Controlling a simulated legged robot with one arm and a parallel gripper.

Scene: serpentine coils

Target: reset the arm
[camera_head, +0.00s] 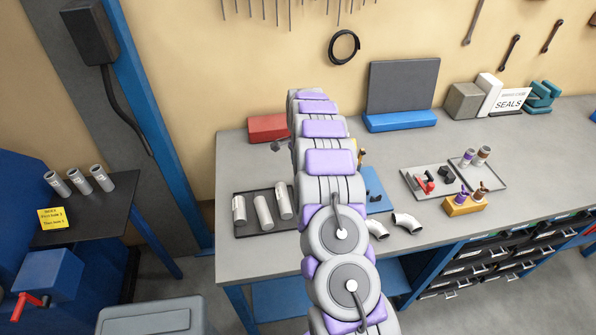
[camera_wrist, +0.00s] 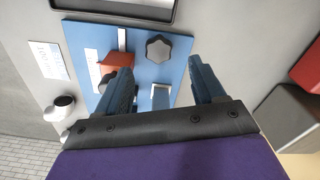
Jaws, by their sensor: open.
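My arm, grey with purple pads, reaches forward from the bottom of the head view over the workbench (camera_head: 350,262). Its end and my gripper are hidden there behind the arm links. In the wrist view my gripper (camera_wrist: 160,88) shows two dark blue fingers, apart, with no object held between them. Behind and below the fingers is a blue panel (camera_wrist: 145,50) with an orange-red part, a dark knob (camera_wrist: 158,50) and a small pale square. The panel also shows partly in the head view (camera_head: 378,195), to the right of my arm.
A dark tray (camera_head: 250,228) with grey cylinders lies left of my arm. Two pipe elbows (camera_head: 407,222), light trays (camera_head: 490,177) and an orange block (camera_head: 462,207) are to the right. A red box (camera_head: 268,128) and grey-and-blue block (camera_head: 402,85) stand at the back.

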